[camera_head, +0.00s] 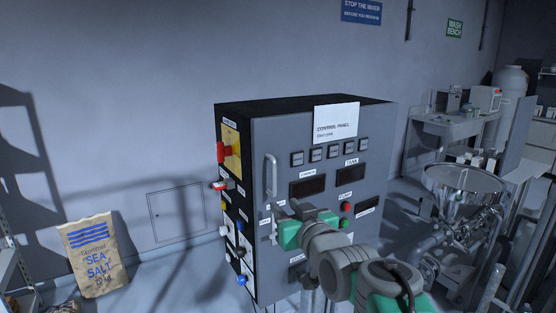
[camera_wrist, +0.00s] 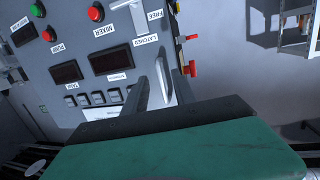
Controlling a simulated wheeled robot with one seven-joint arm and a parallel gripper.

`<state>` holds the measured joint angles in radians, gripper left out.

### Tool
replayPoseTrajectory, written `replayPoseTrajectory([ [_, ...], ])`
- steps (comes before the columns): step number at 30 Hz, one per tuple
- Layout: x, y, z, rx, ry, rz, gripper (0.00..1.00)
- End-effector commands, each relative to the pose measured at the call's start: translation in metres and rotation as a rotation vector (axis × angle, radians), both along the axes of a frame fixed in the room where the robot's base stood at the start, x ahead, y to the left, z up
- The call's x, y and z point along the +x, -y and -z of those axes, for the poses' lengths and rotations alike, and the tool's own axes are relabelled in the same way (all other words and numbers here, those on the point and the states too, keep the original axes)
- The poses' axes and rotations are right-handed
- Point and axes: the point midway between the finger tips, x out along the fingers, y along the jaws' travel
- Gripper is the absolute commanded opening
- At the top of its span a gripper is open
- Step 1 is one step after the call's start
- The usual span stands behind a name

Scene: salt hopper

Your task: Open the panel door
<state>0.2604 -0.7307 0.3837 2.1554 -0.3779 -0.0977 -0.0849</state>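The panel door (camera_head: 287,135) is the grey front of the control cabinet and looks closed, lying flat with the front. Its pale vertical bar handle (camera_head: 271,176) is near the left edge. A pale T-shaped latch (camera_head: 273,238) sits below it, partly behind my gripper. My gripper (camera_head: 281,210) is in front of the door, just below and right of the handle. In the wrist view the fingers are apart, and the handle (camera_wrist: 162,78) appears between them. I cannot tell whether they touch it. The latch (camera_wrist: 138,18) also shows there, beside labels reading FREE and LATCHED.
A yellow plate with a red switch (camera_head: 223,152) and several knobs stick out from the cabinet's left side. A salt sack (camera_head: 93,255) stands by the wall at left. A steel hopper (camera_head: 462,185) stands at right. Floor left of the cabinet is largely clear.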

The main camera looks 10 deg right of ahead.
Motion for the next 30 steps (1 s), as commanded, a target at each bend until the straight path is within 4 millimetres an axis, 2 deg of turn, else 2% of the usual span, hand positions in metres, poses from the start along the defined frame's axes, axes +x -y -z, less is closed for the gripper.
replayPoseTrajectory([
  [1, 0.002, 0.004, -0.025, 0.005, 0.063, 0.002, 0.33],
  [4, 0.008, 0.005, -0.043, 0.011, 0.123, 0.000, 0.33],
  [12, 0.056, -0.003, -0.043, 0.011, 0.121, -0.003, 0.33],
  [16, 0.074, -0.004, -0.042, 0.010, 0.122, -0.002, 0.33],
  [19, 0.080, -0.004, -0.041, 0.010, 0.124, 0.001, 0.33],
  [26, 0.081, -0.004, -0.040, 0.010, 0.124, 0.001, 0.32],
  [30, 0.080, -0.004, -0.040, 0.010, 0.124, 0.001, 0.20],
])
